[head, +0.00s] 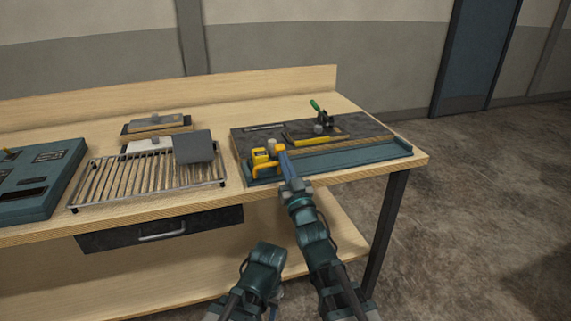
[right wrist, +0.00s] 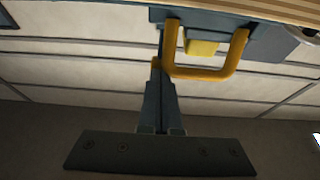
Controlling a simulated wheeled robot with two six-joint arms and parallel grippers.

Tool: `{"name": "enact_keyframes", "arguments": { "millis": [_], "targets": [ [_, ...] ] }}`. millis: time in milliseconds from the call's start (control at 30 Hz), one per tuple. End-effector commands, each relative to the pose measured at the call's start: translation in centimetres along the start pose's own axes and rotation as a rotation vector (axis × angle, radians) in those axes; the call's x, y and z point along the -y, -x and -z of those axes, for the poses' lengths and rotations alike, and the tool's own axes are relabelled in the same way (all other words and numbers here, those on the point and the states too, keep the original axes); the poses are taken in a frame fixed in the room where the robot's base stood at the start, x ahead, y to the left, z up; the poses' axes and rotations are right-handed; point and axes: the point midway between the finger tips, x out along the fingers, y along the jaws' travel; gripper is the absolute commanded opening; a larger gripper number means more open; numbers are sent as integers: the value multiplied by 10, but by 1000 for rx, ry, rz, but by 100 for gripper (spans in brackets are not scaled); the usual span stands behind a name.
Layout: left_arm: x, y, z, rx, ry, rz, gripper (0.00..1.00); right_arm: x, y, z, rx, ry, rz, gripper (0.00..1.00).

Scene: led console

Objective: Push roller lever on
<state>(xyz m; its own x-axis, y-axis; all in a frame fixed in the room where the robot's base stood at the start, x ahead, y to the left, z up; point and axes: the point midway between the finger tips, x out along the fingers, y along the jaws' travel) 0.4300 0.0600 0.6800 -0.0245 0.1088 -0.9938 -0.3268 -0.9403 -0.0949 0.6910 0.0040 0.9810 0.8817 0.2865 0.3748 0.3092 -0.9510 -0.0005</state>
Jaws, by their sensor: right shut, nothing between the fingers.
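A yellow switch block (head: 261,157) with a yellow U-shaped guard stands at the front left corner of the teal-edged fixture. A small tan roller-like piece (head: 272,145) shows beside it. In the right wrist view the yellow guard (right wrist: 205,72) and a small yellow block (right wrist: 201,47) lie just beyond my fingers. My right gripper (head: 283,152) is shut and empty, its blue-grey fingers right beside the yellow switch; the fingers also show in the right wrist view (right wrist: 157,70). They overlap the guard's edge there; I cannot tell if they touch. Part of my left arm shows, but not its gripper.
The fixture's dark plate (head: 355,131) carries a green-handled clamp (head: 319,111) and a yellow strip (head: 312,139). To the left are a slatted rack (head: 112,180), a grey square plate (head: 194,147) and a teal console (head: 38,185). A drawer (head: 160,230) is under the wooden tabletop.

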Motion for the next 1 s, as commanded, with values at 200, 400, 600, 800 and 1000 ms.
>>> {"name": "enact_keyframes", "arguments": {
  "millis": [200, 400, 600, 800, 1000],
  "targets": [
    [0, 1, 0, 0, 0, 0, 50, 0, 0, 1, 3, 0, 0, 0],
    [2, 19, -1, 0, 0, 0, 50, 1, -5, 8, 49, 1, 3, 0],
    [4, 43, -3, 0, 0, 0, 50, 0, -14, 12, 132, 1, 0, 0],
    [5, 49, -3, 0, 0, 0, 50, 0, -27, 13, 133, 0, 0, 0],
    [5, 56, -3, 0, 0, 0, 50, 0, -40, 14, 132, 0, 0, 0]
  ]
}}
